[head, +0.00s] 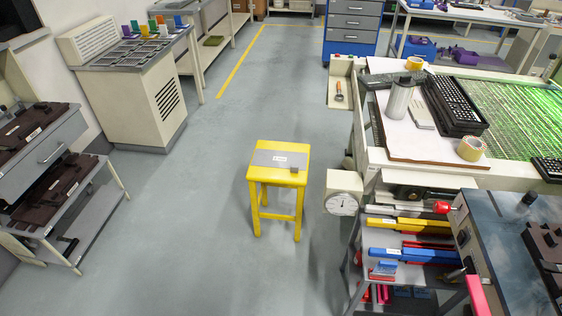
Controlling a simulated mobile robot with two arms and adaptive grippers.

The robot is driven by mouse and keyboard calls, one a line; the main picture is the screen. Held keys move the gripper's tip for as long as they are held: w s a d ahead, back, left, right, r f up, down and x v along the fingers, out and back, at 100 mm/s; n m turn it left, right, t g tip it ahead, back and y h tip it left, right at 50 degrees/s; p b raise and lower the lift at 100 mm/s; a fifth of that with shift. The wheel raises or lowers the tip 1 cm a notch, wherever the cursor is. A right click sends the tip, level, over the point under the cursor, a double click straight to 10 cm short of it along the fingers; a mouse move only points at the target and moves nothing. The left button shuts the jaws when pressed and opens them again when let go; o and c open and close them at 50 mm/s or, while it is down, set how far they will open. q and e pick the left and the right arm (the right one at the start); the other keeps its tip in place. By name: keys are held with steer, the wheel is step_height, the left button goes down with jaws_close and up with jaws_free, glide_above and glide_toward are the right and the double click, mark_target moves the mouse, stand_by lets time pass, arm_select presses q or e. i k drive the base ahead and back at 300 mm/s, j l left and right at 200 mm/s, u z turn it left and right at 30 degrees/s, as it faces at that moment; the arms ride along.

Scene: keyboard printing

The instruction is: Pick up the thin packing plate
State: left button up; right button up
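A thin flat grey plate (262,157) with a small white label lies on top of a yellow stool (258,174) near the middle of the head view. It looks like the packing plate, but the label is too small to read. A small dark block (294,170) sits at the front right of the stool top, by the plate's edge. Neither of my grippers shows in the head view.
Grey floor (170,220) is open left of the stool. A round dial (343,204) and a tool shelf (410,272) stand to its right. A bench with a white board (400,140) lies beyond; racks (70,230) stand at the left.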

mark_target(295, 162)
steer(key=i+j+z, duration=0.15)
steer(key=i+j, duration=0.6)
steer(key=i+j+z, duration=0.15)
steer(key=i+j, duration=0.5)
steer(key=j, duration=0.15)
